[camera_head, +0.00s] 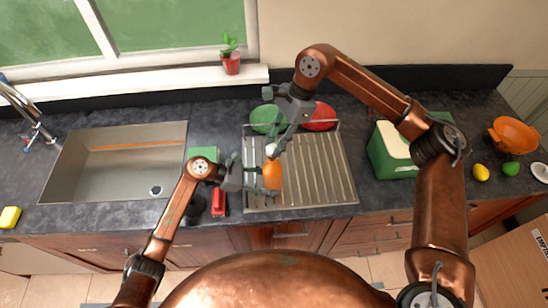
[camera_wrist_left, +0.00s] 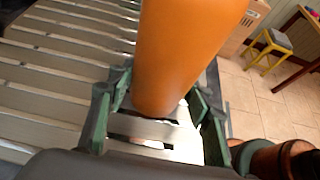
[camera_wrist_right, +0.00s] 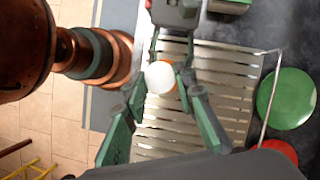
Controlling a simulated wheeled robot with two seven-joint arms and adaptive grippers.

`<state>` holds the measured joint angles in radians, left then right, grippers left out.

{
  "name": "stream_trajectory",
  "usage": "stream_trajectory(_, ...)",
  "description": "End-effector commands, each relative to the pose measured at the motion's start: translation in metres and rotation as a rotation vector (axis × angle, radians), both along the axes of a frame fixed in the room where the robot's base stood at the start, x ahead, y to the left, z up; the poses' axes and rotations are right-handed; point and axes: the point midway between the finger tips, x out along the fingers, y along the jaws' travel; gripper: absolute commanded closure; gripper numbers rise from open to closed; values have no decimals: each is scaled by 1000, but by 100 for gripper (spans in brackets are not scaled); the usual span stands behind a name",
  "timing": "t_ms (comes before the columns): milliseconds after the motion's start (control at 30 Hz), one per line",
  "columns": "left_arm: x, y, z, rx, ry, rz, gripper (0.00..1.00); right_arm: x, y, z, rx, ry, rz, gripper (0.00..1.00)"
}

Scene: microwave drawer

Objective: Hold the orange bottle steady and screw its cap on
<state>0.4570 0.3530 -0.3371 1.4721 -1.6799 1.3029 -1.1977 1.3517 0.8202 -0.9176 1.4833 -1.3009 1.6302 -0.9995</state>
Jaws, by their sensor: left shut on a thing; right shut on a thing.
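The orange bottle (camera_head: 272,176) stands upright over the metal drying rack (camera_head: 322,172). My left gripper (camera_head: 260,175) is shut on the bottle's body from the left. In the left wrist view the bottle (camera_wrist_left: 185,50) is large between the green fingers of the left gripper (camera_wrist_left: 158,115). The white cap (camera_head: 271,149) is at the top of the bottle, and my right gripper (camera_head: 276,146) is shut on it from above. In the right wrist view the cap (camera_wrist_right: 160,77) is between the fingers of the right gripper (camera_wrist_right: 160,100), with an orange edge beneath. Whether the threads are engaged is hidden.
A green plate (camera_head: 266,117) and a red plate (camera_head: 320,117) stand at the rack's back. The sink (camera_head: 62,180) is left. A red object (camera_head: 218,203) lies near my left gripper. A green box (camera_head: 388,158), fruit and an orange bowl (camera_head: 514,134) are right.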

Motion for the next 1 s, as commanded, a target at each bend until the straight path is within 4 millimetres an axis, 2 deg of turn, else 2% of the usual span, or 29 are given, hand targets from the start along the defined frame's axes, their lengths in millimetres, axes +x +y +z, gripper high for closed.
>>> stream_trajectory(1000, 0, 0, 0, 0, 0, 0, 67, 0, 0, -17, -1, -1, 1, 82)
